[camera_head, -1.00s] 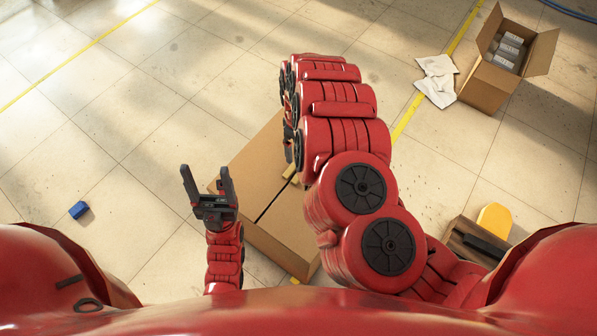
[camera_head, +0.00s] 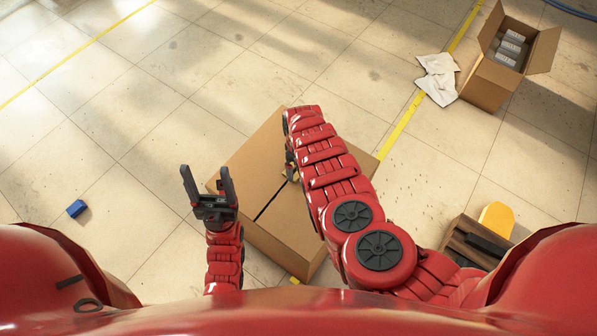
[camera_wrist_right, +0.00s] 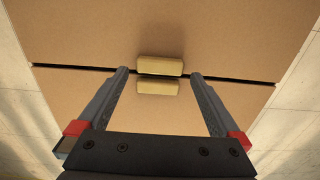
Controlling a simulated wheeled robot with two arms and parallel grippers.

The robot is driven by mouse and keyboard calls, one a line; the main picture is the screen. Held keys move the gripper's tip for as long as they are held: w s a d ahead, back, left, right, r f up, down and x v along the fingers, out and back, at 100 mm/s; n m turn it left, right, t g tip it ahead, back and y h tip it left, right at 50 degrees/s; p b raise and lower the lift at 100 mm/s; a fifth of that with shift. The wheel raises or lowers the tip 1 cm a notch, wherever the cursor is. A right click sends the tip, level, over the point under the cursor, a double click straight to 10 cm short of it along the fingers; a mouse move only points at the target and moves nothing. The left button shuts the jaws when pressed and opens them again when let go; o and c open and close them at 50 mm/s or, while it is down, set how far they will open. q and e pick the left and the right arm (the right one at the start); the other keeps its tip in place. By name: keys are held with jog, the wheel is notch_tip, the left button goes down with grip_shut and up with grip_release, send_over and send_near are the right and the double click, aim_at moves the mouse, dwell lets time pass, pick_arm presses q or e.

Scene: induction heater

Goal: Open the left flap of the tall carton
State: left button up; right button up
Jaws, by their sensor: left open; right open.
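The tall carton (camera_head: 250,160) stands on the floor in the middle of the head view. Its brown top flaps are shut, with a dark seam between them. Two pale yellow tabs (camera_wrist_right: 160,66) face each other across the seam in the right wrist view. My right gripper (camera_wrist_right: 159,74) is open above the seam, its fingers on either side of the tabs; whether they touch the cardboard I cannot tell. In the head view my right arm hides part of the carton. My left gripper (camera_head: 207,176) is open and empty beside the carton's left corner.
An open carton (camera_head: 489,88) with grey-white packs stands at the upper right, white sheets (camera_head: 437,78) beside it. A wooden crate (camera_head: 462,238) with a yellow piece (camera_head: 495,219) is at the lower right. A blue block (camera_head: 77,208) lies at the left. Floor beyond the carton is clear.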

notch_tip(320, 180, down, 3)
jog(key=shift+f+b, duration=0.2)
jog(key=shift+b, duration=0.85)
jog(key=shift+r, duration=0.1)
grip_shut()
